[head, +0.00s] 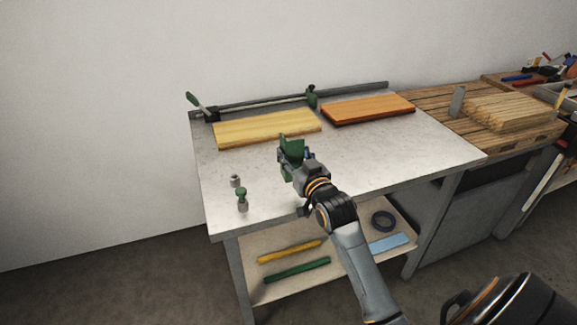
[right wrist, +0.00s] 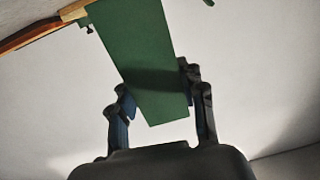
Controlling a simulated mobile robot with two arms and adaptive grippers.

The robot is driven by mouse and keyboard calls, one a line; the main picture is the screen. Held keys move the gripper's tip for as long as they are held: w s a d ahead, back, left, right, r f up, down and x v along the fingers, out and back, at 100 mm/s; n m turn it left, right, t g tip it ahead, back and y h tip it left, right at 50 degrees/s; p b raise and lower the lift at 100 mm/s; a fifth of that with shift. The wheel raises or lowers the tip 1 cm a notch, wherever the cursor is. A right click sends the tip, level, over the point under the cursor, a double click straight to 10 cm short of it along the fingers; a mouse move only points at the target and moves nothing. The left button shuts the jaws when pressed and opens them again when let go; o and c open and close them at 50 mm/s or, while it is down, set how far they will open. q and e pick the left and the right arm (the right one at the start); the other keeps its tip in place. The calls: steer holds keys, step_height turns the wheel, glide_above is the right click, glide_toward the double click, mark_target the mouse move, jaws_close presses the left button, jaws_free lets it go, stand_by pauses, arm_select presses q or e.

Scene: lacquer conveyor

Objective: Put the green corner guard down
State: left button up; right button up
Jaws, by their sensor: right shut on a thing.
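The green corner guard (head: 293,146) is in my right gripper (head: 291,161), over the middle of the grey table in the head view. In the right wrist view the guard (right wrist: 143,60) shows as a long flat green piece between the two dark fingers of my right gripper (right wrist: 157,98). The gripper is shut on it. I cannot tell whether the guard touches the tabletop. My left gripper is not in view.
On the table (head: 400,150) lie a pale board (head: 266,128) and an orange-brown board (head: 367,109) at the back. A green-topped fitting (head: 242,200) and a small grey one (head: 235,181) stand front left. A rail (head: 270,102) runs behind. The table's right part is clear.

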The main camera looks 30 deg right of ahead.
steer(key=shift+w+a+f, duration=0.2)
steer(key=shift+w+f, duration=0.25)
steer(key=shift+f, duration=1.7)
steer(key=shift+f, duration=0.1)
steer(key=o, duration=1.3)
steer(key=shift+c, duration=0.2)
steer(key=s+a, duration=0.2)
steer(key=s, duration=0.9)
steer(key=shift+s+b, duration=0.35)
steer(key=shift+s, duration=0.05)
steer(key=shift+a, duration=0.15)
